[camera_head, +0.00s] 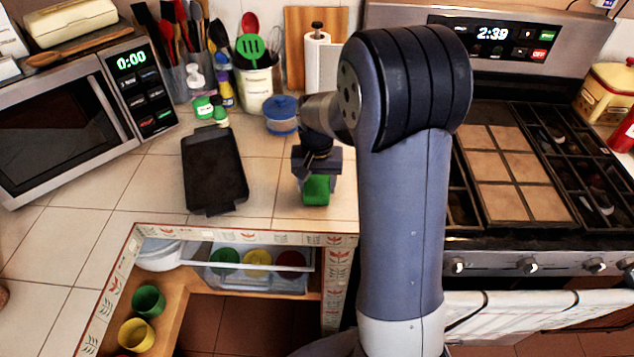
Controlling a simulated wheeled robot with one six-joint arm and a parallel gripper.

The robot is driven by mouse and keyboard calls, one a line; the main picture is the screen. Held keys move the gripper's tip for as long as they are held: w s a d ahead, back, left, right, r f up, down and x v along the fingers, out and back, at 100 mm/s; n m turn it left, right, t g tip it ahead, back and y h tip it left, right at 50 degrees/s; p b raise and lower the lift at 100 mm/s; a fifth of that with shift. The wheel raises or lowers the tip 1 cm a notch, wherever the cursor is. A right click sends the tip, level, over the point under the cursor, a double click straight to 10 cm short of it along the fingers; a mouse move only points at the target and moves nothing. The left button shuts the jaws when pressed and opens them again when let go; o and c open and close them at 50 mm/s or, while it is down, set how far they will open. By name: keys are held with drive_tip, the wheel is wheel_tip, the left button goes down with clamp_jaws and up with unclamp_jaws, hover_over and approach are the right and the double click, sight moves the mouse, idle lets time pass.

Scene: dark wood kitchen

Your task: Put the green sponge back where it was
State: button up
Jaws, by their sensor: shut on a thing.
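The green sponge (316,190) is in the jaws of my gripper (316,176), low over the tiled counter to the right of the black tray. My gripper points down and is shut on the sponge. I cannot tell whether the sponge touches the counter. My arm covers part of the counter and stove behind it.
A black tray (214,170) lies left of the sponge, and a blue-lidded container (282,115) stands behind. A microwave (70,115) is at left, a stove (520,165) at right. Below the counter's front edge (240,237), a clear drawer (255,278) holds coloured cups.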

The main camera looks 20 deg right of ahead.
sight(317, 183)
drive_tip(key=shift+f, duration=0.1)
drive_tip(key=shift+f, duration=0.1)
drive_tip(key=o, duration=0.9)
wheel_tip(317, 183, up, 12)
drive_tip(key=shift+s+r, duration=0.1)
drive_tip(key=shift+r, duration=0.05)
idle(0.3)
